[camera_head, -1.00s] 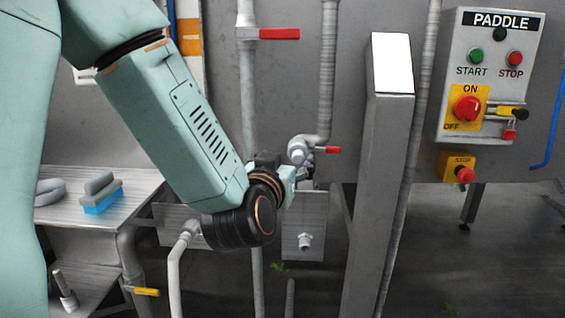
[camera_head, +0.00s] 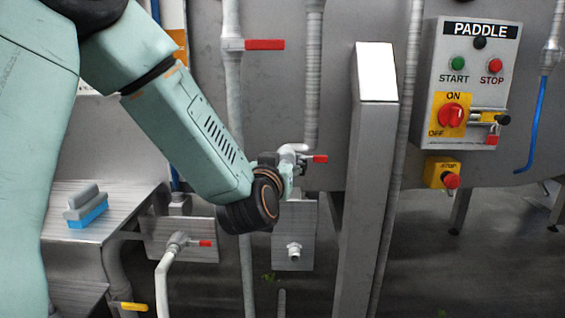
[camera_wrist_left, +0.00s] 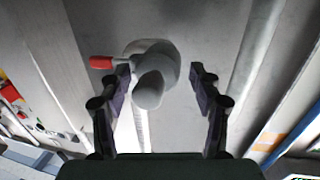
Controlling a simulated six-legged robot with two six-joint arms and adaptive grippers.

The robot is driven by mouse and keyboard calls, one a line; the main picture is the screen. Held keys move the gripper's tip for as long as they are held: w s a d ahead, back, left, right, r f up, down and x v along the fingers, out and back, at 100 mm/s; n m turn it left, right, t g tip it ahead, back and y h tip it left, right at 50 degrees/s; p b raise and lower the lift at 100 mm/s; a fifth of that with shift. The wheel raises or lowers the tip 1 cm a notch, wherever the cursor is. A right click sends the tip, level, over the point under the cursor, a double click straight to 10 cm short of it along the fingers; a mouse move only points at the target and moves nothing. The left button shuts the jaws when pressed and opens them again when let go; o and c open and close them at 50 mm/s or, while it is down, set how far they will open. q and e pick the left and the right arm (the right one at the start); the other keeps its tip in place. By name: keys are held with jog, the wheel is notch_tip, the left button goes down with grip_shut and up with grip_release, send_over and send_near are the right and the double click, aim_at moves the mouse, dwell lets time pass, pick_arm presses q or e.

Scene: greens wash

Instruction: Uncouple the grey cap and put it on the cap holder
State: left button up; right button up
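A grey pipe outlet with a rounded end, apparently the grey cap (camera_wrist_left: 149,90), shows in the left wrist view. A red lever handle is beside it. In the head view the same outlet (camera_head: 293,149) is partly hidden behind my left wrist. My left gripper (camera_wrist_left: 160,76) is open, with one finger on each side of the rounded end in the picture; I see no contact. In the head view my left gripper (camera_head: 285,178) is just below the outlet. A steel plate with a short stub (camera_head: 294,252) is below; I cannot tell if it is the cap holder. My right gripper is not in view.
A steel post (camera_head: 362,180) stands right of the outlet. A PADDLE control box (camera_head: 468,85) is farther right. A valve with a white hose (camera_head: 170,262) is lower left. A blue brush (camera_head: 88,210) lies on a steel shelf (camera_head: 125,205). Vertical pipes run behind my arm.

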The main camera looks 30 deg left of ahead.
pick_arm(q)
jog(key=shift+s+d+r, duration=0.15)
jog(key=c, duration=1.1)
jog(key=shift+o, duration=0.2)
jog(key=shift+s+d, duration=0.1)
jog(key=shift+c, duration=0.2)
jog(key=shift+s, duration=0.1)
jog(key=shift+v, duration=0.9)
jog(key=shift+d, duration=0.25)
